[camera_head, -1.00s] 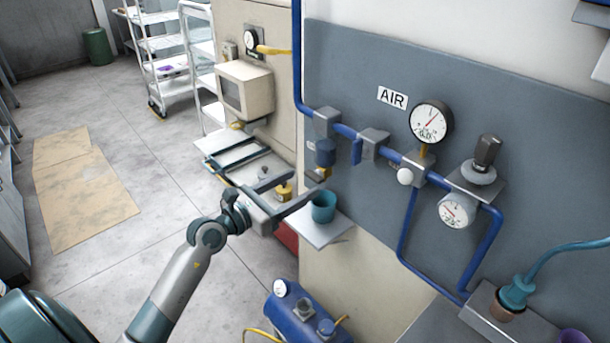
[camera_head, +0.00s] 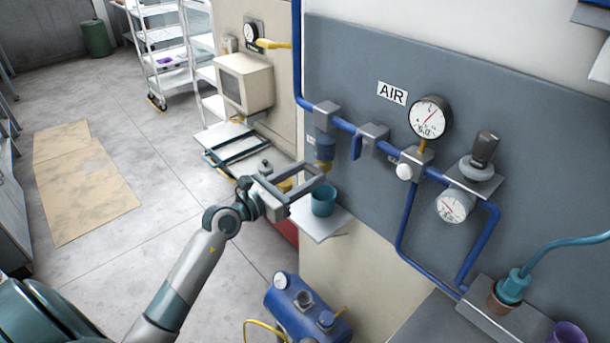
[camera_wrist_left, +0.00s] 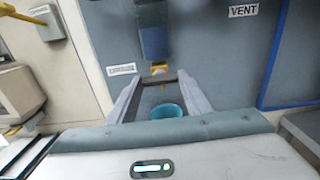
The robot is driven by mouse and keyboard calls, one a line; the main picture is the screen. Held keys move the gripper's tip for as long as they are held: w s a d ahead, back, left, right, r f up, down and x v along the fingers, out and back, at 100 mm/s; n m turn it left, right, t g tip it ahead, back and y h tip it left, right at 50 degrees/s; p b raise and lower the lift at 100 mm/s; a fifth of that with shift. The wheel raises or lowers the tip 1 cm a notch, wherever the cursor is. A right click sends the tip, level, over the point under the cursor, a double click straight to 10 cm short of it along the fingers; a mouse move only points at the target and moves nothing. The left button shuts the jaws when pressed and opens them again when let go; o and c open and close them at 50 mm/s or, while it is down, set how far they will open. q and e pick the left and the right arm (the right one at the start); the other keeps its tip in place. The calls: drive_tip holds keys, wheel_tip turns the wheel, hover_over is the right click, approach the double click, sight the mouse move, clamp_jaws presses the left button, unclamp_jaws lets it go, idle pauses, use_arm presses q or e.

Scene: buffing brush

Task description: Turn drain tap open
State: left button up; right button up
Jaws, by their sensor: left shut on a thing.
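The drain tap (camera_head: 325,166) is a small yellow piece under the blue filter bowl (camera_head: 324,148) on the air line. In the left wrist view the yellow tap (camera_wrist_left: 159,68) shows below the blue bowl (camera_wrist_left: 154,38). My left gripper (camera_head: 318,172) is at the tap, its fingers reaching in from the left just below the bowl. Its fingertips (camera_wrist_left: 160,78) are shut on the tap, which they partly hide. A teal cup (camera_head: 323,201) stands upright below the gripper on a small grey shelf (camera_head: 318,226). My right gripper is not in view.
A grey wall panel carries blue pipe (camera_head: 345,131), a pressure gauge (camera_head: 429,117) and a regulator (camera_head: 480,160) to the right. A blue tank (camera_head: 300,312) stands on the floor below. The floor on the left is open around a cardboard sheet (camera_head: 80,185).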

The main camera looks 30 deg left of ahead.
use_arm(q)
drive_tip(key=n+p, duration=0.1)
drive_tip(key=p, duration=0.1)
drive_tip(key=n+p, duration=0.4)
drive_tip(key=shift+r, duration=0.25)
drive_tip(key=n+p, duration=0.2)
drive_tip(key=shift+f+n, duration=0.1)
drive_tip(key=shift+n, duration=0.3)
drive_tip(key=shift+f+n+p, duration=0.15)
drive_tip(key=shift+n+p, duration=0.15)
drive_tip(key=shift+n, duration=1.5)
drive_tip(key=n, duration=0.6)
drive_tip(key=shift+n, duration=0.3)
